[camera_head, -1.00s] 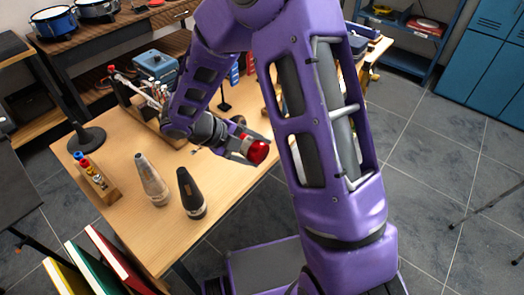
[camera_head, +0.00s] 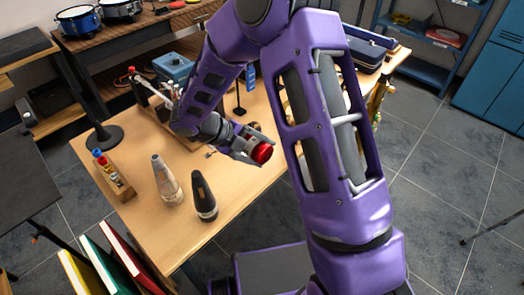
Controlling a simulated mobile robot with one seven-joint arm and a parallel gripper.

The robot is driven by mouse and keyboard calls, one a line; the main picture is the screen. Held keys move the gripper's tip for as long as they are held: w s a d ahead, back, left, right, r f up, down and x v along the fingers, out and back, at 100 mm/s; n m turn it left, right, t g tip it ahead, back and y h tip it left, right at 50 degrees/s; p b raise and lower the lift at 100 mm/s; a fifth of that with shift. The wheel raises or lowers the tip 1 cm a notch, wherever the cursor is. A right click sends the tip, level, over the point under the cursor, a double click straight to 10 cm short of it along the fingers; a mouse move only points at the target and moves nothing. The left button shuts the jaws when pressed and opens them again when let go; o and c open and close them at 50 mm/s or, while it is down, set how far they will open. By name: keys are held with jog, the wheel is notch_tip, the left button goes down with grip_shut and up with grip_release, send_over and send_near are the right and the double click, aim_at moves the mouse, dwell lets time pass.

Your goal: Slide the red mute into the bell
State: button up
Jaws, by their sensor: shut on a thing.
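The red mute (camera_head: 262,153) is in my gripper (camera_head: 254,146), above the table's near right edge. My gripper is shut on it, and its rounded red end faces right and toward the camera. The jaws hide the rest of the mute. A brass-coloured instrument (camera_head: 377,100) shows partly past my arm at the table's right side, apart from the mute. My large purple arm link hides much of that side, and I cannot make out the opening of a bell.
A pale cone (camera_head: 166,181) and a black cone (camera_head: 204,197) stand on the wooden table (camera_head: 150,235). A small rack of bottles (camera_head: 113,177) and a round black stand base (camera_head: 104,138) are at the left. Blue lockers (camera_head: 495,80) stand at the far right.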

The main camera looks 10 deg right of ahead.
jog(key=shift+w+a+r, duration=0.1)
jog(key=shift+w+a, duration=0.15)
jog(key=shift+w, duration=0.05)
dwell(0.5)
jog(key=o, duration=1.4)
jog(key=shift+a, duration=0.1)
jog(key=v, duration=1.7)
jog(key=shift+s+a+r, duration=0.1)
